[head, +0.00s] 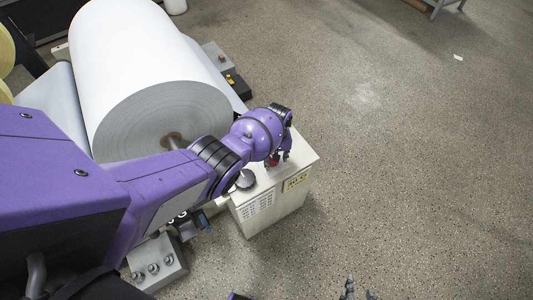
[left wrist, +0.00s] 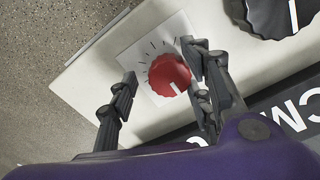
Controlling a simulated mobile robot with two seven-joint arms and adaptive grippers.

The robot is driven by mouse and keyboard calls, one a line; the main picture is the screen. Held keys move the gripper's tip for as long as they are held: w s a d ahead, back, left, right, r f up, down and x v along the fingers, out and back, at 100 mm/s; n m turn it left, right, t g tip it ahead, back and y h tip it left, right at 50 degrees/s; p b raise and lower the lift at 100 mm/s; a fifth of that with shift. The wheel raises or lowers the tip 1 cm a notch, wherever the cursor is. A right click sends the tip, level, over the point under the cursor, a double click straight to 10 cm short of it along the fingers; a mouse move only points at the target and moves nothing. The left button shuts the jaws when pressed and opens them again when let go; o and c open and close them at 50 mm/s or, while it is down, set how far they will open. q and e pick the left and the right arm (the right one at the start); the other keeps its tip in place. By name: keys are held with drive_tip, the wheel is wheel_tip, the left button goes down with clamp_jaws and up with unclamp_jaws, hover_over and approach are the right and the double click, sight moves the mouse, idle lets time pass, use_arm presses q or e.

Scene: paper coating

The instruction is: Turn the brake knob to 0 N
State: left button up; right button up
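A red knob (left wrist: 168,74) with a white pointer line sits on a white dial plate with black tick marks, on top of a cream control box (head: 272,215). Its pointer is toward the lower right in the left wrist view. My left gripper (left wrist: 160,84) is open with its fingers on either side of the red knob. The right-hand finger is very close to the knob, and I cannot tell whether it touches. The left-hand finger is clearly apart. In the head view my left gripper (head: 276,158) mostly hides the knob. My right gripper (head: 352,290) is at the bottom edge, partly cut off.
A larger black knob (left wrist: 282,14) with a white line is beside the red one. Open floor (head: 430,160) lies to the right.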

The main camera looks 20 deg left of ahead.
use_arm(q)
drive_tip(key=shift+a+r, duration=0.1)
drive_tip(key=shift+w+r, duration=0.1)
drive_tip(key=shift+r, duration=0.55)
wheel_tip(320, 180, up, 10)
drive_tip(key=shift+r, duration=0.25)
idle(0.4)
